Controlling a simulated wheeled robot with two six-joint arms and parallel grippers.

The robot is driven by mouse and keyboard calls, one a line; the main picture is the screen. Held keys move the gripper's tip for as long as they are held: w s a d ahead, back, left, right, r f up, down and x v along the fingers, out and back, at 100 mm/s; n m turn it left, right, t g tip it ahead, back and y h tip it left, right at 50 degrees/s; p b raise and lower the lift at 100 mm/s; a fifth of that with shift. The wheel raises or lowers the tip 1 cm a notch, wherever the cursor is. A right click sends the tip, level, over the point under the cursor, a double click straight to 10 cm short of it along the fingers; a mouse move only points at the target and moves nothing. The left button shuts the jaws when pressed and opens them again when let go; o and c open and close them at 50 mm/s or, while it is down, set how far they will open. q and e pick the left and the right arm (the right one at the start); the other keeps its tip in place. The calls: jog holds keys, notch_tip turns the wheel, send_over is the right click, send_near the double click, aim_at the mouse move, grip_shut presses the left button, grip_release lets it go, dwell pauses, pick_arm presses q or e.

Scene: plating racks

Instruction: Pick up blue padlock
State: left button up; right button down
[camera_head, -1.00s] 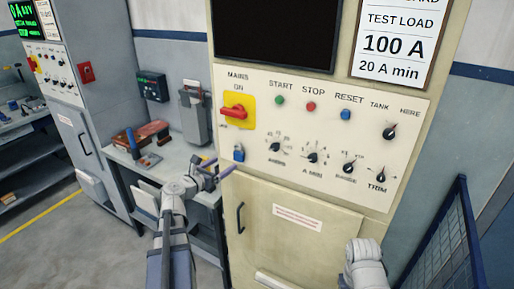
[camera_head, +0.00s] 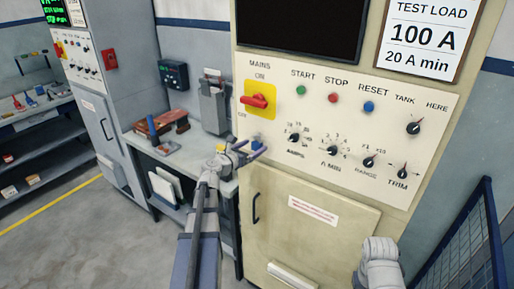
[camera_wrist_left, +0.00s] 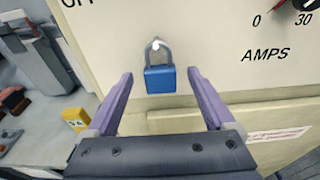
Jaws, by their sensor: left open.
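The blue padlock (camera_wrist_left: 160,80) hangs by its grey shackle from a small bright fitting on the cream panel. In the head view the padlock (camera_head: 256,143) shows small and partly covered, below the red mains switch (camera_head: 258,100). My left gripper (camera_head: 251,151) is in front of it, open and empty. In the left wrist view my left gripper (camera_wrist_left: 160,74) has one purple finger on each side of the padlock, with clear gaps. Whether the fingertips reach the padlock's depth I cannot tell. Only a link of my right arm shows; its gripper is out of view.
The cream cabinet (camera_head: 285,175) carries knobs and coloured buttons beside the padlock. A bench (camera_head: 215,182) with a grey box (camera_head: 214,108) stands to the left. A yellow tag (camera_wrist_left: 76,119) is near the left finger. Blue mesh fencing (camera_head: 465,245) is at right.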

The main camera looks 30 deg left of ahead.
pick_arm(q)
jog(key=shift+w, duration=0.4)
jog(key=shift+s, duration=0.1)
jog(key=shift+c, duration=0.6)
grip_shut()
